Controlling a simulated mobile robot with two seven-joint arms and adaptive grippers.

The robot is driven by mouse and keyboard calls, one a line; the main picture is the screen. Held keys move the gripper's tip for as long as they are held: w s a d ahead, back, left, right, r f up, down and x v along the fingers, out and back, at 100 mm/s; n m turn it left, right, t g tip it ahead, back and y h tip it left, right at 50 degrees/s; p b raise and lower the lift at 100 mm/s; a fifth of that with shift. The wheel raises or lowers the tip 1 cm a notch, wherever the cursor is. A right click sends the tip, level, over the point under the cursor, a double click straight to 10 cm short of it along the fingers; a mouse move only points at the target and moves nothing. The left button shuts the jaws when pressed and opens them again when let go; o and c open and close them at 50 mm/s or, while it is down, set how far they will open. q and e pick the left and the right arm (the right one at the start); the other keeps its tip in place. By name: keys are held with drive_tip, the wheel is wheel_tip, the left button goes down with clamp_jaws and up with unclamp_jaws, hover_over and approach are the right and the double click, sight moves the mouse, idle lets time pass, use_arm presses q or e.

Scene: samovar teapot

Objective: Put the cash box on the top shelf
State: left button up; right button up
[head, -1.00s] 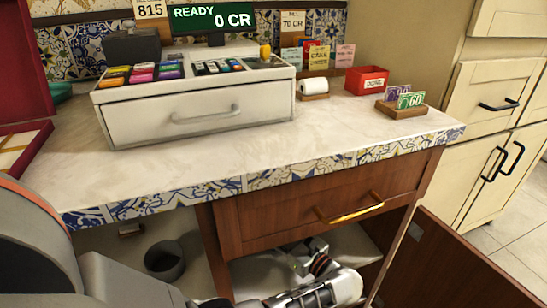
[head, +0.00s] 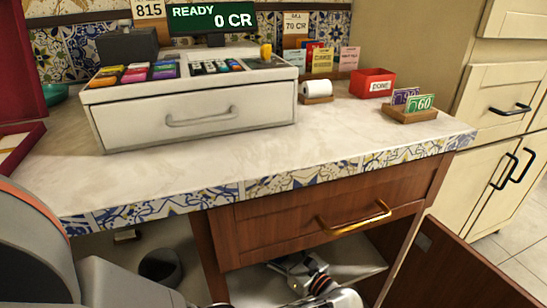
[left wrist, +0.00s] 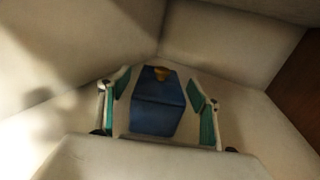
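In the left wrist view a dark blue box (left wrist: 158,108) with a small gold piece on top sits in a pale corner; I take it as the cash box. My left gripper (left wrist: 160,100) is open, with one teal-padded finger on each side of the box and narrow gaps that seem to remain. In the head view a gripper (head: 296,272), apparently my left, is inside the lower cabinet below the drawer. The box is not visible there, hidden by the drawer or frame edge. My right gripper is not identifiable in either view. The top shelf cannot be made out.
The wooden drawer (head: 325,215) with its gold handle is just above the gripper. An open cabinet door (head: 450,270) stands at the lower right. The counter (head: 235,160) holds a cash register (head: 190,120), a red bin (head: 372,83) and a card holder (head: 408,112). A dark cup (head: 160,266) is below.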

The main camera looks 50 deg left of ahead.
use_arm(q)
drive_tip(key=shift+r, duration=0.1)
drive_tip(key=d, duration=1)
drive_tip(key=shift+w+d, duration=0.1)
drive_tip(key=shift+d, duration=0.85)
drive_tip(key=shift+r, duration=0.1)
